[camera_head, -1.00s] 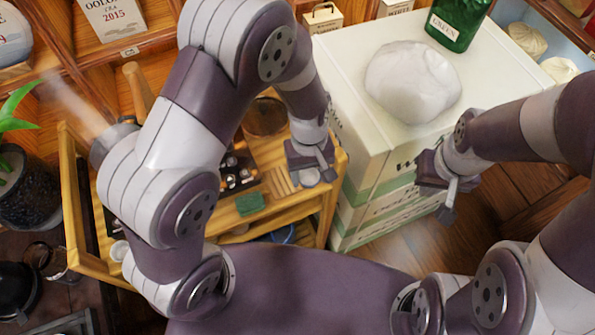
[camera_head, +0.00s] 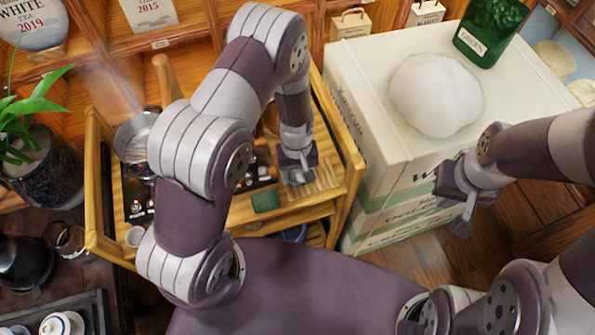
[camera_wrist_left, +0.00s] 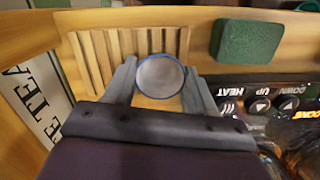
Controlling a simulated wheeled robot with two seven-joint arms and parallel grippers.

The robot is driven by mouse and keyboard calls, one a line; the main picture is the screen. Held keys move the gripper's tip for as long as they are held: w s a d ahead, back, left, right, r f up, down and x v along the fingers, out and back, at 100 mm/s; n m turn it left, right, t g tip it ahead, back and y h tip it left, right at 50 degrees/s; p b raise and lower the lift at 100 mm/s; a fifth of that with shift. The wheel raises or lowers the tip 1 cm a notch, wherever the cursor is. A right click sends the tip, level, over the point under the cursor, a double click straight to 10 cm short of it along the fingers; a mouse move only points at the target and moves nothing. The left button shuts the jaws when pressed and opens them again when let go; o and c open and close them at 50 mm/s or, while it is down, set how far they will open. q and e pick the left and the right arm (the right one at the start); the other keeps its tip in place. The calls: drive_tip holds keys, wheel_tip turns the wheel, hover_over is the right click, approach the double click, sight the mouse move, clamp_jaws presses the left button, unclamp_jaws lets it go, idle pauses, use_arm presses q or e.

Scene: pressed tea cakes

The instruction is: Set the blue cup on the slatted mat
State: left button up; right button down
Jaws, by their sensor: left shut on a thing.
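The blue cup (camera_wrist_left: 160,75) shows in the left wrist view as a round pale cup with a blue rim, seen from above. My left gripper (camera_wrist_left: 160,88) is shut on it, one finger on each side. The slatted mat (camera_wrist_left: 98,60) is pale wood with raised slats. The cup overlaps its right part in that view; I cannot tell whether it touches the slats.
A green block (camera_head: 266,201) lies beside the mat on the wooden tea cart (camera_head: 352,178). A dark control panel (camera_wrist_left: 260,103) is near it. A stack of boxes (camera_head: 362,130) with a white lump (camera_head: 437,95) on top stands to the right. A small white cup (camera_head: 135,236) is at the cart's left.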

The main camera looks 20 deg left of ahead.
use_arm(q)
drive_tip(key=o, duration=0.8)
drive_tip(key=shift+c, duration=0.2)
